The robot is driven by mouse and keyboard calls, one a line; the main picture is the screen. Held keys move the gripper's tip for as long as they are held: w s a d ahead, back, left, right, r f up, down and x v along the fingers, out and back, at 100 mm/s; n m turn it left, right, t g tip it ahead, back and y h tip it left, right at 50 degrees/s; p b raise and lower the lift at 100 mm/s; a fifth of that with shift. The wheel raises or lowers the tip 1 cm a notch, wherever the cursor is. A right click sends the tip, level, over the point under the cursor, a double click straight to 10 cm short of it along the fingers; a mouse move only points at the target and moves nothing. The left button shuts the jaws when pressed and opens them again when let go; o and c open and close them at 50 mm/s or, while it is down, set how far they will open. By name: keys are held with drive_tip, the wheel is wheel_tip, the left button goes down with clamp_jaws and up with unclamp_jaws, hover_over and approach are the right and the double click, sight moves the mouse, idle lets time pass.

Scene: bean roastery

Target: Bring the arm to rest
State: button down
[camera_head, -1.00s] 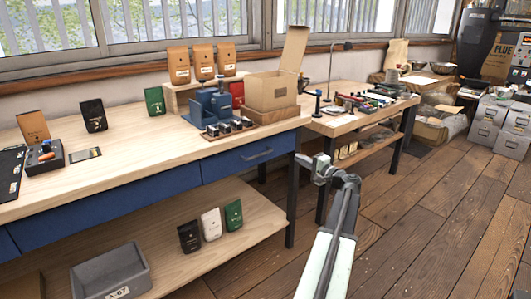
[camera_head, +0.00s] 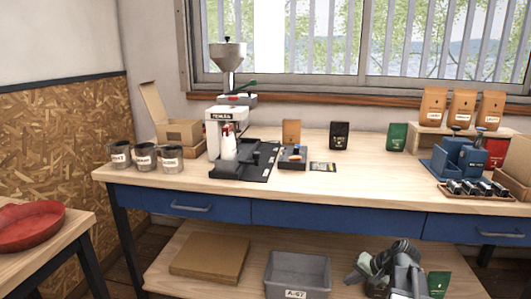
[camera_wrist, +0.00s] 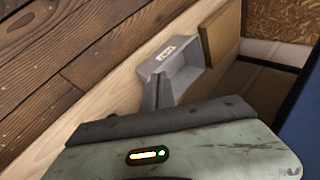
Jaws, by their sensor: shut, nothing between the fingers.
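My arm shows folded low at the bottom right of the head view, in front of the bench's lower shelf. My gripper (camera_head: 357,271) points left there and its fingers are small and hard to make out. In the wrist view the gripper (camera_wrist: 157,90) shows as narrow grey fingers close together, with nothing between them. Behind them in that view is the grey bin (camera_wrist: 187,68), apart from the fingers as far as I can tell.
The long bench (camera_head: 365,185) has blue drawers and carries a grinder (camera_head: 226,130), cups and coffee bags. Its lower shelf (camera_head: 225,238) holds the grey bin (camera_head: 298,270), a flat cardboard box (camera_head: 210,258) and a green bag (camera_head: 438,284). A red tray (camera_head: 30,227) lies on the left table.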

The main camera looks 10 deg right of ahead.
drive_tip(key=s+a+f+n+g+h, duration=0.25)
drive_tip(key=s+a+n, duration=0.2)
drive_tip(key=a, duration=0.65)
drive_tip(key=s+a+f+n+g+h, duration=0.1)
drive_tip(key=s+a+n+g+h, duration=0.3)
drive_tip(key=a, duration=0.6)
wheel_tip(320, 180, up, 33)
drive_tip(key=m+t+y+p, duration=0.1)
drive_tip(key=p, duration=3.3)
drive_tip(key=shift+d+m+y, duration=0.25)
drive_tip(key=shift+m+y, duration=0.1)
